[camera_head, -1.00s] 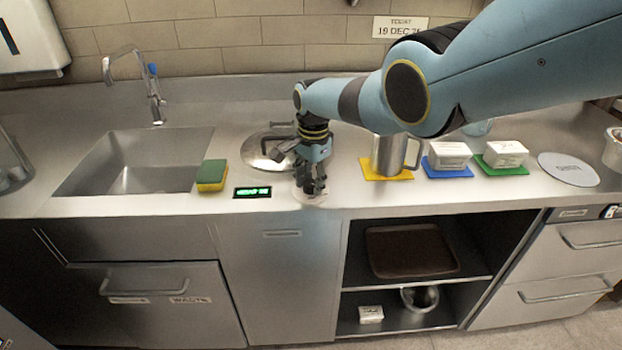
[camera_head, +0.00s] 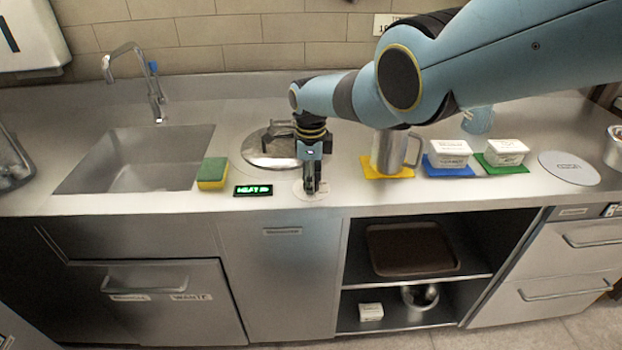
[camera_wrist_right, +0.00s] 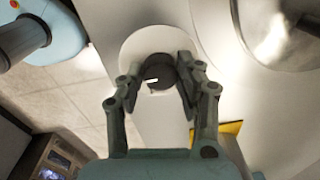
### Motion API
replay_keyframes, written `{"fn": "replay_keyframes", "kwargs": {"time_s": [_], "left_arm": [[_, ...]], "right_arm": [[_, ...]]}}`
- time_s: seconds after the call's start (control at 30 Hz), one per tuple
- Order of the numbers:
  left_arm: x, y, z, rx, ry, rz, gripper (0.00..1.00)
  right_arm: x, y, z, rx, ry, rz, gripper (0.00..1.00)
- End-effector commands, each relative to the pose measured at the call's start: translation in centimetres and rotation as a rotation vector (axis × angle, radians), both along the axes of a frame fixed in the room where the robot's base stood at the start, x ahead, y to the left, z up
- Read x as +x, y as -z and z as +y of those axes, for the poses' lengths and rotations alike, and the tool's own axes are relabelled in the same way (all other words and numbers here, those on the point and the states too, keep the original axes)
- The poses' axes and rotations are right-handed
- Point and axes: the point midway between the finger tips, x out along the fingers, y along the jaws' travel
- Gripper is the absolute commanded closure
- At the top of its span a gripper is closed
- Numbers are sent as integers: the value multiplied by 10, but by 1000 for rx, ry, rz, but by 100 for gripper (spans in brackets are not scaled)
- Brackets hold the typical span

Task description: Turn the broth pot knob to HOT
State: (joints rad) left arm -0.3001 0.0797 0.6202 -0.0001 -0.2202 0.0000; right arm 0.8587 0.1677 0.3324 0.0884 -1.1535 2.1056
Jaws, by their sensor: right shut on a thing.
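The broth pot knob is a dark round knob (camera_wrist_right: 157,72) with a small white mark, on a pale round dial plate (camera_wrist_right: 136,42) in the right wrist view. In the head view the plate (camera_head: 325,193) lies at the counter's front, and my gripper hides the knob. My right gripper (camera_head: 311,187) points down over the plate, shut on the knob; its fingers (camera_wrist_right: 160,82) sit on either side of it. The broth pot's shiny lid (camera_head: 265,158) lies just behind. A small display (camera_head: 253,190) left of the plate glows green, its text apparently starting with "HEAT". My left gripper is not in view.
A green and yellow sponge (camera_head: 212,173) and a sink (camera_head: 137,165) are to the left. A steel mug (camera_head: 388,153) on a yellow mat (camera_head: 372,175) stands close on the right, before white tubs (camera_head: 448,153) on coloured mats. My right arm spans the upper right.

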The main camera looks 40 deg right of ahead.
Motion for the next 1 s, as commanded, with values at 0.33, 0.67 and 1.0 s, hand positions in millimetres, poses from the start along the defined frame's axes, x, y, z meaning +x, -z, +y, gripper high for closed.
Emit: {"fn": "replay_keyframes", "kwargs": {"time_s": [0.33, 0.67, 1.0], "left_arm": [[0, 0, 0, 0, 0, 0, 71], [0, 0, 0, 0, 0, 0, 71], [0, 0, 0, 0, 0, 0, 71]], "right_arm": [[1, -1, -1, -1, 68, -3, 97], [1, -1, -1, -1, 70, -3, 97], [0, 0, 0, 0, 68, -1, 42]]}}
